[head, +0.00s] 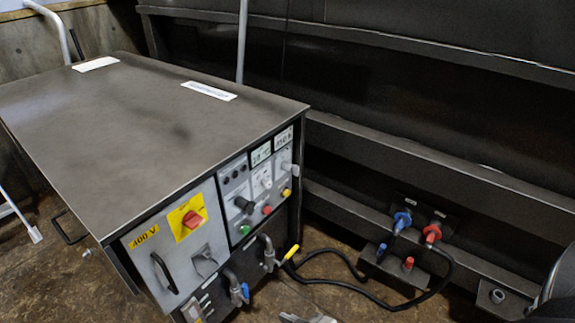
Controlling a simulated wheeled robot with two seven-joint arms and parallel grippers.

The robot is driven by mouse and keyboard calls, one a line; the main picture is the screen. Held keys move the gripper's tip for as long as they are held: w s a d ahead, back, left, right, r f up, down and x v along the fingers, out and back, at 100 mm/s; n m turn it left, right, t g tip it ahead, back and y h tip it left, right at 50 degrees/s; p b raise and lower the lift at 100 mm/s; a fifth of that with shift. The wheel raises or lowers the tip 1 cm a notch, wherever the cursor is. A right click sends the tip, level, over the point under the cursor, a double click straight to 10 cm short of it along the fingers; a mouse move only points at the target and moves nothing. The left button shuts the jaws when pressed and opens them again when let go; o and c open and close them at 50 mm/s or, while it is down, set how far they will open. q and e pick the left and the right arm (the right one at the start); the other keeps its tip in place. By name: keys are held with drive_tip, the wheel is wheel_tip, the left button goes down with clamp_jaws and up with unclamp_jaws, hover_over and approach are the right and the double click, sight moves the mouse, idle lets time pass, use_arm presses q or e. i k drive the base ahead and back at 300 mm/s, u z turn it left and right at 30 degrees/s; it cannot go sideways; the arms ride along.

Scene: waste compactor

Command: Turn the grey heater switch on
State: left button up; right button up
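The machine cabinet has a grey control front. A grey lever-like switch (205,262) sits on its left panel, below a red rotary switch (193,219) on a yellow plate. A black knob (243,205) is on the middle panel. I cannot read the labels, so I cannot tell for sure which one is the heater switch or its position. A light grey piece at the bottom edge, in front of the cabinet, looks like the tip of my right gripper (308,318). It is mostly cut off and apart from the panel. My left gripper is not in view.
The cabinet top (140,110) is bare but for two white labels. Pipe handles (235,287) stick out below the panels. A black cable (345,283) crosses the floor to blue (402,220) and red (432,233) connectors at the dark wall.

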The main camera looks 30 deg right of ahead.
sight(286, 167)
drive_tip(key=k, duration=0.25)
drive_tip(key=z, duration=0.7)
drive_tip(key=i, duration=0.95)
drive_tip(key=u, duration=0.2)
